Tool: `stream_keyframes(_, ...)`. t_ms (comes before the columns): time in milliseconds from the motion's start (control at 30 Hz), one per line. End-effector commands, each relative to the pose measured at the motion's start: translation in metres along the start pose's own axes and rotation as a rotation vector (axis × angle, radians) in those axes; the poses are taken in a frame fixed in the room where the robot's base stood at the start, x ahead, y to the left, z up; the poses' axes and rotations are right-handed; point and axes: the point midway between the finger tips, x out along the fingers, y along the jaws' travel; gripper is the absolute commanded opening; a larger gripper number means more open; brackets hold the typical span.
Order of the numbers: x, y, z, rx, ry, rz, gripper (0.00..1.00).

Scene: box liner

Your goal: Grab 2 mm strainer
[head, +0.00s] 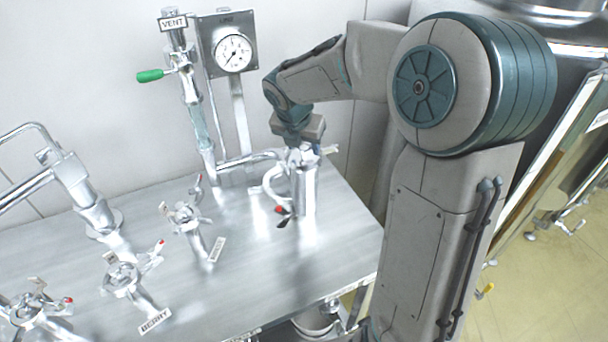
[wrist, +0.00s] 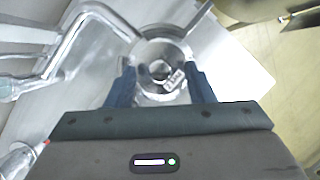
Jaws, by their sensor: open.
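A shiny metal cylinder (head: 303,190) with a side handle stands upright on the steel table, under my gripper. My gripper (head: 302,148) is over its top in the head view, pointing down. In the wrist view my gripper (wrist: 160,88) is open, its two blue fingers on either side of a round metal opening (wrist: 160,52). Inside the opening sits a metal piece (wrist: 160,71) with a small tag, between the fingertips. The tag's writing is too small to read, so I cannot tell whether this is the 2 mm strainer. Contact with the fingers is unclear.
Several clamped pipe fittings stand on the steel table (head: 250,270), one beside a "BERRY" label (head: 155,321). A pipe with a green-handled valve (head: 150,76) and a gauge (head: 233,53) rise behind. A bent pipe (wrist: 75,30) runs left of the opening. The table's front middle is clear.

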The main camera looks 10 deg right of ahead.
Motion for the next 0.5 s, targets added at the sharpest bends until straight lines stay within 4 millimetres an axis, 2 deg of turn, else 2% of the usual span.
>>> stream_keyframes(67,-0.0002,0.0,0.0,0.0,0.0,0.0,0.48)
stream_keyframes(100,-0.0002,-0.0001,0.0,0.0,0.0,0.0,0.43)
stream_keyframes(200,-0.0003,-0.0001,-0.0001,0.0,0.0,0.0,0.15)
stream_keyframes(267,-0.0004,-0.0001,-0.0001,0.0,0.0,0.0,0.0)
stream_keyframes(500,-0.0005,-0.0001,-0.0001,0.0,0.001,0.0,0.0)
